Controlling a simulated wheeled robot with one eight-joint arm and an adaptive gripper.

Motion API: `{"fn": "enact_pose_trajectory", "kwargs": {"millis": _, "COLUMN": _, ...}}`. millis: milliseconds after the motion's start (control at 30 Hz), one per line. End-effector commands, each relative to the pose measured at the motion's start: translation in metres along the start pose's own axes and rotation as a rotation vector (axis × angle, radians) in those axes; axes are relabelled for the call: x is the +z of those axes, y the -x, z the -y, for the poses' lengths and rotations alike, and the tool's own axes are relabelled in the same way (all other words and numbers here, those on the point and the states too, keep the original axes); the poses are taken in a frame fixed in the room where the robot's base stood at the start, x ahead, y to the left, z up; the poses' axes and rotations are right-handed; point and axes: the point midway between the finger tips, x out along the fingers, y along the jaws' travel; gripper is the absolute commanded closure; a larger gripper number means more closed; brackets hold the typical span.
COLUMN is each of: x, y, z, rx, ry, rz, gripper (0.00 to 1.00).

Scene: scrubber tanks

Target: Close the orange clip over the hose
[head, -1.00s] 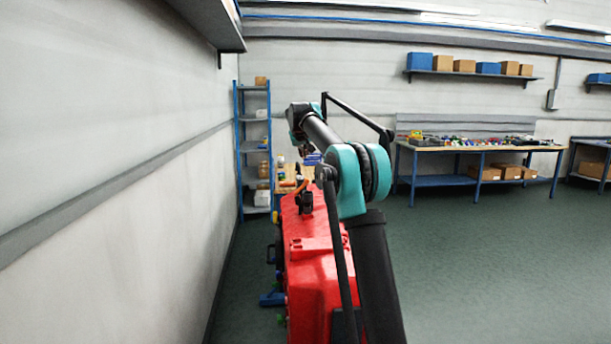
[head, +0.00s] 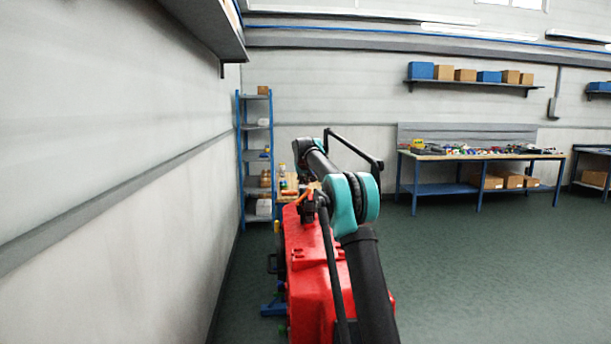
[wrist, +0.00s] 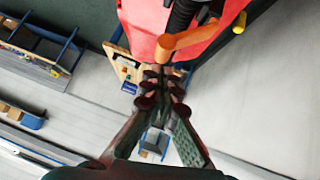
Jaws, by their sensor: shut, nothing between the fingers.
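The orange clip (wrist: 188,39) shows in the wrist view as a bar with a rounded end, slanting across the lower end of the black ribbed hose (wrist: 183,14). I cannot tell whether it is latched. In the head view the clip (head: 299,198) is a small orange bar on top of the red tank (head: 312,275), beside my arm. My gripper (wrist: 162,82) is shut and empty. Its fingertips appear just below the clip's rounded end in the wrist view; contact is unclear. In the head view my arm hides the gripper and most of the hose.
A wall runs along the left, with a blue-framed shelf rack (head: 257,155) at its far end. A small wooden table (head: 287,182) stands beyond the tank. A long workbench (head: 480,156) stands at the back right. The green floor (head: 490,270) on the right is clear.

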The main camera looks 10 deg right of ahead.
Motion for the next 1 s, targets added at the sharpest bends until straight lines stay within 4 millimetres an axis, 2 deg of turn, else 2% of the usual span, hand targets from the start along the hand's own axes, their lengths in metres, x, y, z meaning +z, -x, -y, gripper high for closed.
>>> {"fn": "enact_pose_trajectory", "kwargs": {"millis": 200, "x": 0.008, "y": -0.0077, "z": 0.0001, "rx": 0.0, "ry": 0.0, "rz": 0.0, "gripper": 1.0}}
{"fn": "enact_pose_trajectory", "kwargs": {"millis": 1000, "x": 0.0116, "y": -0.0112, "z": -0.0082, "rx": -0.052, "ry": -0.053, "rz": 0.0, "gripper": 1.0}}
